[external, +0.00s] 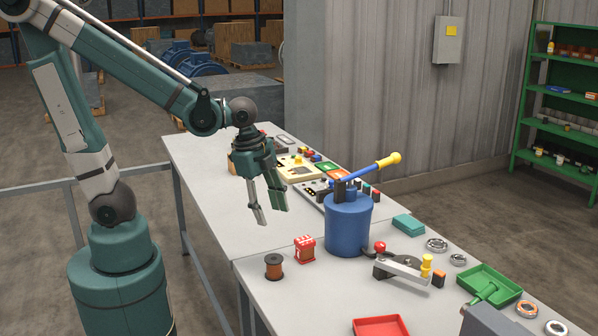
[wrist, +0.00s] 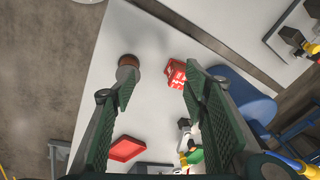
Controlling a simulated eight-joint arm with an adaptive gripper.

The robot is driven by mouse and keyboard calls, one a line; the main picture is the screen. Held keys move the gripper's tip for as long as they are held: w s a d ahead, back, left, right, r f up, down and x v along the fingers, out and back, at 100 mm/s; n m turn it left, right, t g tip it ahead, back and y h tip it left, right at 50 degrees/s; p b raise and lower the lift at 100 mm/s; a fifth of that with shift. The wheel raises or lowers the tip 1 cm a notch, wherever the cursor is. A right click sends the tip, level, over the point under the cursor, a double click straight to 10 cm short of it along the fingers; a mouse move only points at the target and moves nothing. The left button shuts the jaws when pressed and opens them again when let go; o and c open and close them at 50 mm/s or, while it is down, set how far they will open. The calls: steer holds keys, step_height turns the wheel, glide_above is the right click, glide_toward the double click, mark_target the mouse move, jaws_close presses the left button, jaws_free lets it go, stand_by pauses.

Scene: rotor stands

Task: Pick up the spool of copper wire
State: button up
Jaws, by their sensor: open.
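The spool of copper wire (external: 273,266) stands upright near the left edge of the front table, with dark ends and a copper-brown winding. In the wrist view the spool (wrist: 128,63) shows near the top, just beyond the tip of the left finger. My gripper (external: 271,216) is open and empty, pointing down above the table and higher than the spool. In the wrist view its fingers (wrist: 160,88) are spread wide, with bare table between them.
A red and white box (external: 305,249) stands close to the right of the spool. A blue cylinder (external: 348,228) with a yellow-tipped lever rises behind it. A red tray (external: 381,328) lies at the front edge. Green tray (external: 497,288) and small parts lie farther right.

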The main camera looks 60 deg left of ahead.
mark_target(274, 259)
steer(key=d+f+m, duration=0.2)
steer(key=s+d+f+m+g, duration=0.1)
steer(key=d+m, duration=0.1)
steer(key=d+f+m+g, duration=0.1)
steer(key=d+f+m, duration=0.1)
steer(key=shift+s+d+f+y, duration=0.15)
steer(key=shift+s+f+y, duration=0.05)
steer(key=shift+f+y, duration=0.15)
steer(key=shift+s+d+f+m, duration=0.25)
steer(key=shift+d+f+m, duration=0.25)
steer(key=shift+m, duration=0.1)
steer(key=shift+f, duration=0.1)
steer(key=shift+f, duration=1.2)
steer(key=shift+f, duration=0.1)
steer(key=shift+f+b, duration=0.7)
steer(key=shift+f, duration=1.8)
steer(key=c, duration=0.9)
steer(key=shift+r, duration=0.2)
